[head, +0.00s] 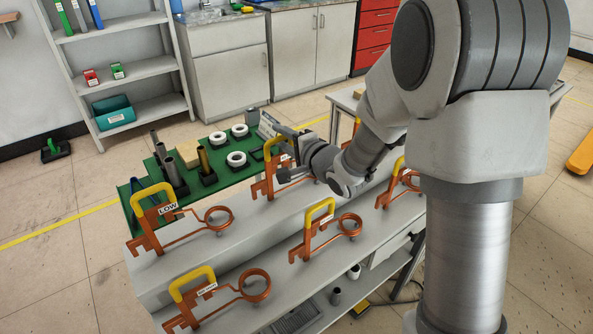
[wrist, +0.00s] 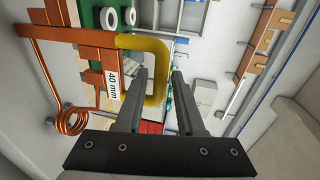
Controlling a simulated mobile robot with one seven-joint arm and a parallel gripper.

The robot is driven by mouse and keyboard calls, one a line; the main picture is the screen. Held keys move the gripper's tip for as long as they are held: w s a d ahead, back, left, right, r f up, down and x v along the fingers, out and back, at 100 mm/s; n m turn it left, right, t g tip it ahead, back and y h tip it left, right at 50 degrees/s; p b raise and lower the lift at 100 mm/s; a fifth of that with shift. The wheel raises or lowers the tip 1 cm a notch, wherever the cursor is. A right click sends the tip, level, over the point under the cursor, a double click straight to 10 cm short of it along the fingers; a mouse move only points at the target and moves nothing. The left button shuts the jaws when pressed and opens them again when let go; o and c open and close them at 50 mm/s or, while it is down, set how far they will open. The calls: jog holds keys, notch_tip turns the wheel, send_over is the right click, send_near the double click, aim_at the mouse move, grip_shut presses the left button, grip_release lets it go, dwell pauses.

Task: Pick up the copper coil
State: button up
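A copper coil with a yellow handle (wrist: 159,62) and a "40 mm" label (wrist: 112,80) is close to my gripper in the wrist view. Its copper loops (wrist: 72,122) are at the left. My gripper (wrist: 161,72) is open, its two fingers apart, and the upright part of the handle shows in the gap between them. I cannot tell how deep the handle is between the fingers. In the head view my gripper (head: 283,152) is at the back coil (head: 268,186), partly hiding it.
Several other copper coils with yellow handles, such as the LOW one (head: 217,217) and a front one (head: 320,211), stand on the grey stepped bench (head: 250,240). A green board (head: 140,215) with tubes and white rings lies behind. Shelves (head: 150,67) stand at the back left.

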grip_shut()
jog(key=shift+r, duration=0.1)
dwell(1.0)
